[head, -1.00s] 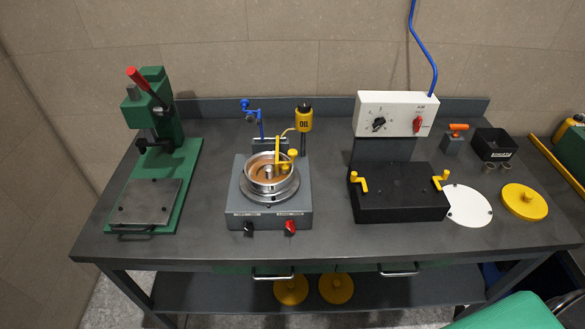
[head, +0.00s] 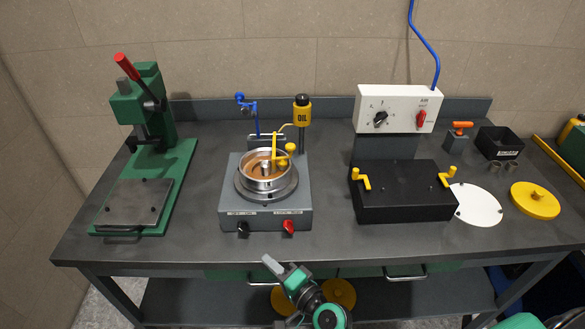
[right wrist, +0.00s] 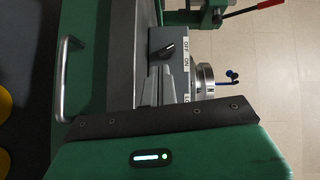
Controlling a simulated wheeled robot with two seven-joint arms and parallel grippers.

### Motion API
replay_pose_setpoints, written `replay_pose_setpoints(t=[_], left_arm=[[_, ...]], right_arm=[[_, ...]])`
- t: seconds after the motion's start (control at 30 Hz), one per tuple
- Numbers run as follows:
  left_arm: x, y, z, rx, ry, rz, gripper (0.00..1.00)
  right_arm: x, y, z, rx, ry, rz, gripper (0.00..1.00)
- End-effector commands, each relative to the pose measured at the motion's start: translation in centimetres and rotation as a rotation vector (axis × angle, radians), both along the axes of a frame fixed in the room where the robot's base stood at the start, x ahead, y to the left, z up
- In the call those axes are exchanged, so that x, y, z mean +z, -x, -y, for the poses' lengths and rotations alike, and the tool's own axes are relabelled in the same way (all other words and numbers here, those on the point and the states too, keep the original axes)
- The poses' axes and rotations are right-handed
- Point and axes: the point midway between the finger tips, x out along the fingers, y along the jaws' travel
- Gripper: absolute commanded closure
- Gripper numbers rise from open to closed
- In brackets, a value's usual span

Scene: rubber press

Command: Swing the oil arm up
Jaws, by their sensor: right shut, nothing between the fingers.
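The oil arm (head: 274,147) is a thin yellow piece beside the yellow bottle marked OIL (head: 303,110) on its dark post. It reaches left and down over the round metal bowl (head: 265,182) of the grey machine, with yellow knobs close by. My right gripper (head: 271,263) is at the bench's front edge, below and in front of this machine, apart from the oil arm. Its fingers are shut and empty; they also show in the right wrist view (right wrist: 159,86). The oil arm cannot be made out in the right wrist view. My left gripper is not in view.
The grey machine (head: 230,200) has a black knob (head: 243,228) and a red knob (head: 289,226) in front. A blue fixture (head: 247,107) stands behind it. A green press (head: 155,110) is left; a black box (head: 405,200) with yellow handles is right. Bare bench lies between.

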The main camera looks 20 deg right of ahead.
Motion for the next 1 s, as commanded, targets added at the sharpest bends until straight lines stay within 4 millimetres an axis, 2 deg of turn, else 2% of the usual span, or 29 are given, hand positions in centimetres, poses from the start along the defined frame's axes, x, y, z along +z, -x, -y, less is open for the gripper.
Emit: replay_pose_setpoints(t=[0.1, 0.2, 0.33, 0.5, 0.6, 0.77, 1.0], left_arm=[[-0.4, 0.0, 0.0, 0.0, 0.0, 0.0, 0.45], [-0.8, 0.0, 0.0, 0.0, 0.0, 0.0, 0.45], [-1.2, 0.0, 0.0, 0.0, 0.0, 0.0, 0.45], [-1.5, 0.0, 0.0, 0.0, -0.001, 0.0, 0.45], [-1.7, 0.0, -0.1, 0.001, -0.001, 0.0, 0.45], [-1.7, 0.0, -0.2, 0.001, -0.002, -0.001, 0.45], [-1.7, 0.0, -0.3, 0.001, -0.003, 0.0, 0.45]], right_arm=[[4.9, -1.9, 1.2, -0.114, -0.313, 0.047, 1.0], [8.5, -3.1, 3.1, -0.216, -0.622, 0.064, 1.0], [11.3, -4.1, 5.8, -0.334, -1.02, 0.041, 1.0], [12.0, -4.7, 7.8, -0.441, -1.414, -0.04, 1.0], [11.9, -4.9, 8.2, -0.48, -1.554, -0.087, 1.0], [11.6, -5.0, 8.3, -0.508, -1.649, -0.127, 1.0], [11.6, -5.0, 8.3, -0.51, -1.656, -0.13, 1.0]])
